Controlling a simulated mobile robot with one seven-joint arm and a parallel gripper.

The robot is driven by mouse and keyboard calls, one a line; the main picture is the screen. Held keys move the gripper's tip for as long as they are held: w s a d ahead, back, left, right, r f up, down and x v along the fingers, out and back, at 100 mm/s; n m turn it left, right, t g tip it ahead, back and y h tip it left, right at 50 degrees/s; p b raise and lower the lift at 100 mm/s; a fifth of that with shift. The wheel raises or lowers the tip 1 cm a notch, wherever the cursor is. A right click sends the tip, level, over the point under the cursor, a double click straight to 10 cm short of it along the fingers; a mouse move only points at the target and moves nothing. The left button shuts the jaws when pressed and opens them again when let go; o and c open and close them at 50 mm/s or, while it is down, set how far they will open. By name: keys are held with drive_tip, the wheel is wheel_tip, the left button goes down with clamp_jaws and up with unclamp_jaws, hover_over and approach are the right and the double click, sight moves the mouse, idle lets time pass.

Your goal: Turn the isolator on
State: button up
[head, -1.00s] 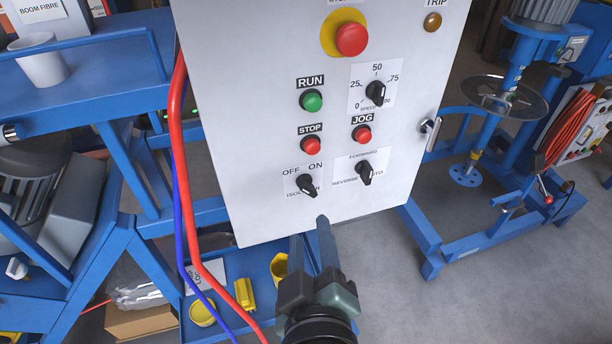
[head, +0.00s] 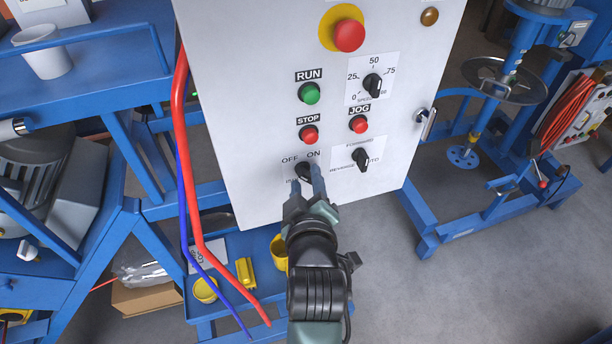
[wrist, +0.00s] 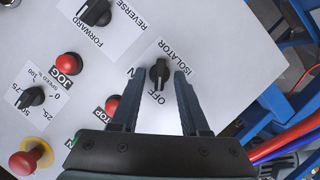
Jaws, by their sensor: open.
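The isolator switch is a black rotary knob (head: 304,171) low on the left of the pale control panel (head: 240,150), under the OFF and ON marks. In the wrist view the knob (wrist: 160,73) points toward the OFF mark. My gripper (head: 306,178) is open, its fingertips at the knob and partly hiding it in the head view. In the wrist view my gripper (wrist: 158,78) has one finger on each side of the knob, with a gap showing on both sides.
Close by are the red STOP button (head: 309,134), the JOG button (head: 359,125) and the forward/reverse knob (head: 361,159). The green RUN button (head: 310,94) and the red emergency stop (head: 348,36) are higher. A red hose (head: 179,140) hangs along the panel's left edge.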

drive_tip(key=shift+w+f, duration=0.1)
drive_tip(key=shift+w, duration=0.15)
clamp_jaws()
